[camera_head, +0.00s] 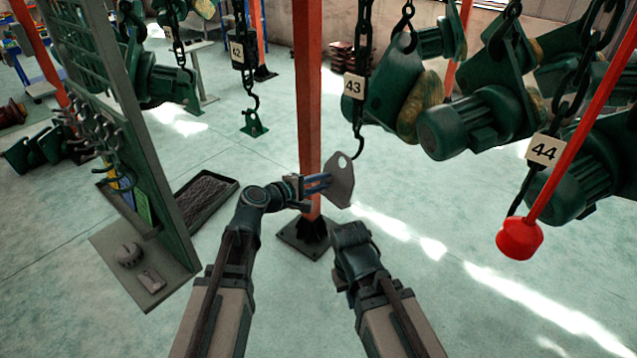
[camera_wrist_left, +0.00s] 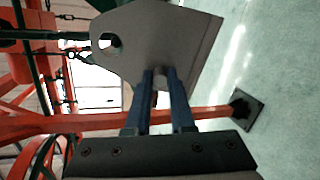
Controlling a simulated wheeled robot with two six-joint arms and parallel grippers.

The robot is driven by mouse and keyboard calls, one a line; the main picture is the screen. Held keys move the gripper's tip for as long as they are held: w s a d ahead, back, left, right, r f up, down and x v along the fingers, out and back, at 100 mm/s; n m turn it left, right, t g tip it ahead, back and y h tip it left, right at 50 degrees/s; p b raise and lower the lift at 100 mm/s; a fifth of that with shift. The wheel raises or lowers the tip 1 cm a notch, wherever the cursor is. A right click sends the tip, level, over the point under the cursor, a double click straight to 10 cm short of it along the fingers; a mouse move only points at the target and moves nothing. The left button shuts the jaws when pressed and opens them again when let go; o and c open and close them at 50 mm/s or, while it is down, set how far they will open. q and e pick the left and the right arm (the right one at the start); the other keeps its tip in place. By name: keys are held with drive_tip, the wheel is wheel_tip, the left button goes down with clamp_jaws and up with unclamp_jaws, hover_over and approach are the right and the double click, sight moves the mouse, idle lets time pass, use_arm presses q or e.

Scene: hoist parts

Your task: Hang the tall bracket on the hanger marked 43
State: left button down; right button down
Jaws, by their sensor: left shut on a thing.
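The tall bracket (camera_head: 342,182) is a grey plate with a rounded top and a hole near its upper end. My left gripper (camera_head: 322,183) is shut on its lower part and holds it in the air. The left wrist view shows the blue fingers (camera_wrist_left: 160,80) on the plate (camera_wrist_left: 165,40), with the hole at its upper left. The hanger marked 43 (camera_head: 354,87) is a dark chain ending in an open hook (camera_head: 357,151). The hook is close to the plate's top right; I cannot tell whether they touch. My right gripper (camera_head: 350,236) is low, its jaws unclear.
An orange post (camera_head: 309,90) stands just behind the bracket. Hanger 42 (camera_head: 237,52) hangs to the left with a small green bracket below it. Hanger 44 (camera_head: 543,150), green hoist motors (camera_head: 480,122) and a red pendant (camera_head: 519,238) hang to the right. A green rack (camera_head: 125,120) stands left.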

use_arm(q)
drive_tip(key=shift+w+d, duration=0.25)
drive_tip(key=shift+w, duration=0.1)
drive_tip(key=shift+x, duration=0.9)
drive_tip(key=shift+w+d+f+b, duration=0.25)
drive_tip(key=shift+w+f+b, duration=0.1)
drive_tip(key=shift+w+b, duration=0.2)
drive_tip(key=shift+w+d+f+t+b, duration=0.3)
drive_tip(key=shift+w+d+f+b, duration=0.3)
drive_tip(key=shift+b, duration=0.85)
drive_tip(key=shift+w+d+f+h+b, duration=0.1)
drive_tip(key=shift+w+d+h+b, duration=0.2)
drive_tip(key=shift+w+h+b, duration=0.35)
drive_tip(key=shift+s, duration=0.15)
drive_tip(key=shift+f+b, duration=0.45)
drive_tip(key=shift+b, duration=0.25)
drive_tip(key=c, duration=0.7)
unclamp_jaws()
